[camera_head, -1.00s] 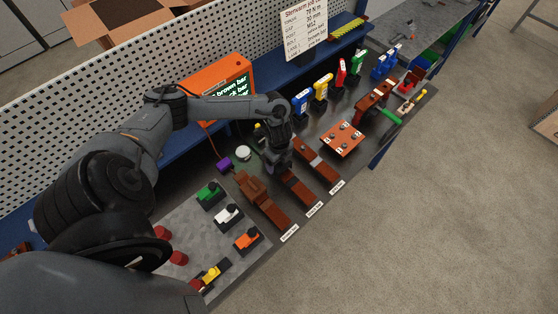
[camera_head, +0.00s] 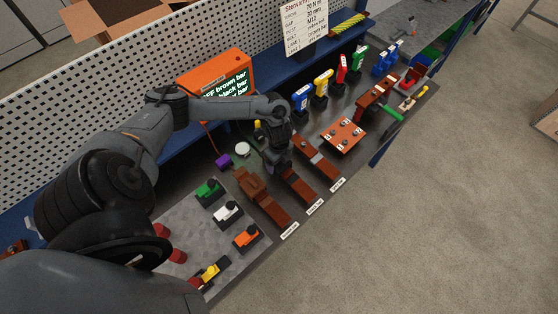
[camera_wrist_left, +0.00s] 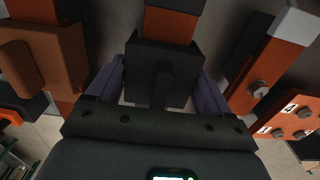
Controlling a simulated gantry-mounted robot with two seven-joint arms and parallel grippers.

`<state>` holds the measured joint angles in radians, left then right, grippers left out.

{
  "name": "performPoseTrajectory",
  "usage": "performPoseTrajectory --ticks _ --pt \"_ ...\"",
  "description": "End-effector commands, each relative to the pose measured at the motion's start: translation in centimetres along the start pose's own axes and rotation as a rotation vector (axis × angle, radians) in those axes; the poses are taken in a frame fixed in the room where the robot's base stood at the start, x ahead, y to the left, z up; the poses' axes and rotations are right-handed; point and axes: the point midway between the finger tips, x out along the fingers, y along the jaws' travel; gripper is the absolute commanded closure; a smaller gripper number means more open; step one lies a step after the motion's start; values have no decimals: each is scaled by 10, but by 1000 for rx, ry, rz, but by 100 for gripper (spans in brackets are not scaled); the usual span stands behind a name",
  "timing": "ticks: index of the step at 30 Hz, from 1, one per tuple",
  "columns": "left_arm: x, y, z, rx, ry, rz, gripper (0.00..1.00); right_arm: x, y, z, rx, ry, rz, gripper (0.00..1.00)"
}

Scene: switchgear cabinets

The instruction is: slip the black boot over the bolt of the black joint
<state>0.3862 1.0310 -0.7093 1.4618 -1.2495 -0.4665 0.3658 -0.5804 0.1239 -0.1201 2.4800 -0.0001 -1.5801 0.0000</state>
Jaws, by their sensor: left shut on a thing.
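My left gripper (camera_head: 277,168) is shut on the black boot (camera_wrist_left: 160,72), with one finger on each side of it in the left wrist view. In the head view the gripper hides the boot and the inner end of the middle copper bar (camera_head: 298,187). In the wrist view this bar (camera_wrist_left: 170,24) runs out from under the boot's far edge. The black joint's bolt is hidden, so I cannot tell how far down the boot sits. My right gripper is not in view.
A brown boot (camera_head: 252,185) covers the bar on the left. The bar on the right (camera_head: 318,157) has a grey band and a bare bolt (camera_wrist_left: 260,88). A mat (camera_head: 190,228) with green, white, orange and yellow pieces lies nearby. An orange box (camera_head: 215,72) stands behind.

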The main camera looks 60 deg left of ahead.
Motion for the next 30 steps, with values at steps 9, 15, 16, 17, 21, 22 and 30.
performPoseTrajectory --ticks 9,15,16,17,21,22,30 --pt "0 0 0 0 0 0 12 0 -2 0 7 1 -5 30" --pt "0 0 0 0 0 0 0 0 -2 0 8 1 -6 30" --pt "0 0 0 0 0 0 0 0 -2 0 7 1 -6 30" --pt "0 0 0 0 0 0 0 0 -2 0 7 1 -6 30" --pt "-4 0 0 1 0 -1 0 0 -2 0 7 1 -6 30" --pt "-6 -1 0 1 1 -2 0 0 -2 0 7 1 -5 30" --pt "-44 -1 0 2 0 -4 0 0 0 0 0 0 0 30"
